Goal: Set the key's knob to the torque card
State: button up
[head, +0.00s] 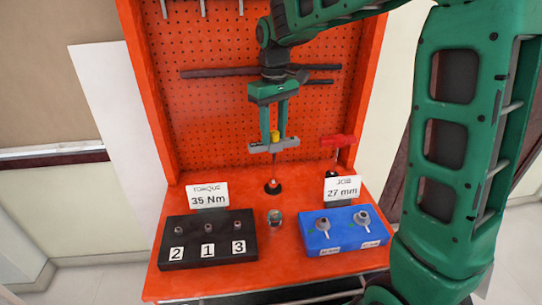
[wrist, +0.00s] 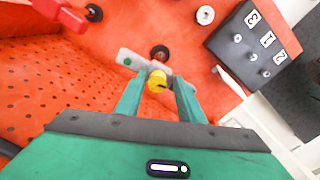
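The key has a grey crossbar (head: 260,148) with a yellow knob (head: 275,136) on top and a thin shaft running down to a black round holder (head: 272,187). The knob also shows in the wrist view (wrist: 157,81). My gripper (head: 274,138) points down, with one finger on each side of the knob, close above the crossbar. Whether the fingers touch the knob, I cannot tell. The knob's setting is too small to read. The torque card (head: 208,196) reads 35 Nm and stands behind a black block (head: 190,255) marked 2, 1, 3.
The job card (head: 343,189) reads 27 mm, behind a blue block (head: 345,238) with two metal pieces. A red-handled tool (head: 338,140) stands right of the key. A small round part (head: 274,217) sits between the blocks. An orange pegboard (head: 210,120) rises behind.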

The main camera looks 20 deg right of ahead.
jog(key=shift+d+f, duration=0.15)
jog(key=shift+f, duration=0.1)
jog(key=shift+w+r, duration=0.1)
jog(key=shift+r, duration=3)
jog(key=s+d+f+m, duration=0.3)
jog(key=s+d, duration=0.2)
jog(key=s, duration=0.5)
jog(key=s+d+f+m, duration=0.3)
jog(key=s+d, duration=0.3)
jog(key=s, duration=0.5)
jog(key=s+d+f+m, duration=0.4)
jog(key=s+d, duration=0.1)
jog(key=s, duration=0.6)
jog(key=shift+s+d+f, duration=0.15)
jog(key=shift+s+d, duration=0.1)
jog(key=shift+d, duration=0.1)
